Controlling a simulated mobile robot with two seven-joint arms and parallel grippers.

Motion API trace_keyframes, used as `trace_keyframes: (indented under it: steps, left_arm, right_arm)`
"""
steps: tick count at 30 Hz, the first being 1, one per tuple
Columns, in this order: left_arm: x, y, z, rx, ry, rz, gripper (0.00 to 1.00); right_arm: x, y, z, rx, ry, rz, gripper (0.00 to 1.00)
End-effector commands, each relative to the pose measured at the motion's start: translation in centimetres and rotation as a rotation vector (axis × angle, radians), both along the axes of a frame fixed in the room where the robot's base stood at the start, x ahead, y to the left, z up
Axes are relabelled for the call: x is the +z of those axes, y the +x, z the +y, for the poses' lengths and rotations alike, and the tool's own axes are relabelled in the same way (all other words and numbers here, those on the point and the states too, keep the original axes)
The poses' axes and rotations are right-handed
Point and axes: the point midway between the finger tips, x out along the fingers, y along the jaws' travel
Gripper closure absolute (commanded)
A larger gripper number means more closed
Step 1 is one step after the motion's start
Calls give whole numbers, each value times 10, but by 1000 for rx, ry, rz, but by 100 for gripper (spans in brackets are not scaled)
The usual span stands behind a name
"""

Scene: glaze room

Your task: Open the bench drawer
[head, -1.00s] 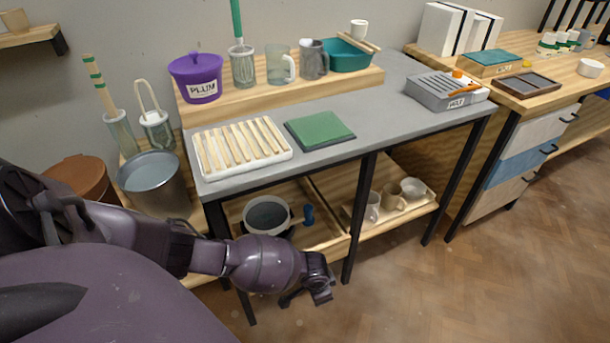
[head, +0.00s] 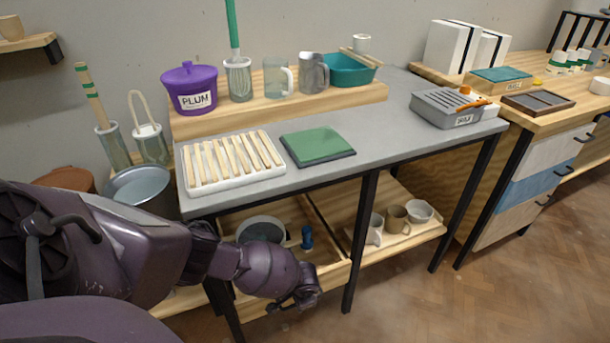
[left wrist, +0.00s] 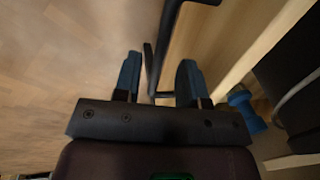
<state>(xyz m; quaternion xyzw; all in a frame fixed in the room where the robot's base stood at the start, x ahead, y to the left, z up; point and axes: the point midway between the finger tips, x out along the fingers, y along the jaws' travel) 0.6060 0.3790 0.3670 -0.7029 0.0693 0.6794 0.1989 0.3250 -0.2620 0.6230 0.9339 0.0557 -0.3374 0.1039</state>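The bench drawer (head: 332,279) is the pale wooden box low under the left part of the grey-topped bench. It holds a round grey vessel (head: 262,229) and a blue object (head: 307,238). My left gripper (head: 308,299) is at the drawer's front, and my forearm hides part of that front. In the left wrist view my left gripper (left wrist: 158,80) is open. The black bar handle (left wrist: 162,45) runs between its fingers, with visible gaps to both. The drawer's wooden front (left wrist: 215,45) lies just right of the handle. My right gripper is not in view.
A black bench leg (head: 360,245) stands close to the right of my left gripper. A shelf to its right holds a tan mug (head: 396,218) and other cups. A metal bucket (head: 143,190) stands left of the bench. The floor (head: 420,305) in front is clear.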

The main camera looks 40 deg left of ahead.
Motion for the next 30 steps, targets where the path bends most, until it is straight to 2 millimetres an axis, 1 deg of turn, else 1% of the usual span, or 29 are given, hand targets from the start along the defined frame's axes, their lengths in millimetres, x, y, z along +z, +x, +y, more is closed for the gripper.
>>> trace_keyframes:
  steps: [1, 4, 15, 16, 17, 21, 23, 24, 30]
  left_arm:
    - [-10, -3, 2, 1, 2, 8, 62]
    - [-15, -1, 2, 0, 1, 4, 62]
    - [-15, 3, 3, 0, 0, -3, 62]
    - [-15, 3, 3, 0, 0, -3, 63]
    - [-15, 3, 3, 0, 0, -3, 68]
    - [-16, 2, 3, 1, 0, -2, 90]
    - [-16, 2, 3, 1, 0, -2, 99]
    - [-16, 2, 3, 1, 0, -2, 100]
    - [-16, 2, 3, 1, 0, -2, 100]
  right_arm:
    - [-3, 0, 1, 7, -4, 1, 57]
    - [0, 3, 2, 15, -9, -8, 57]
    - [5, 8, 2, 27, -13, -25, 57]
    - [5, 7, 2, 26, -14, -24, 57]
    - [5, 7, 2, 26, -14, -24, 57]
    - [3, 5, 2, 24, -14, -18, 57]
    - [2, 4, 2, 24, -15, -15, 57]
    - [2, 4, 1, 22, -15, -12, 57]
    - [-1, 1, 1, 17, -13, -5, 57]
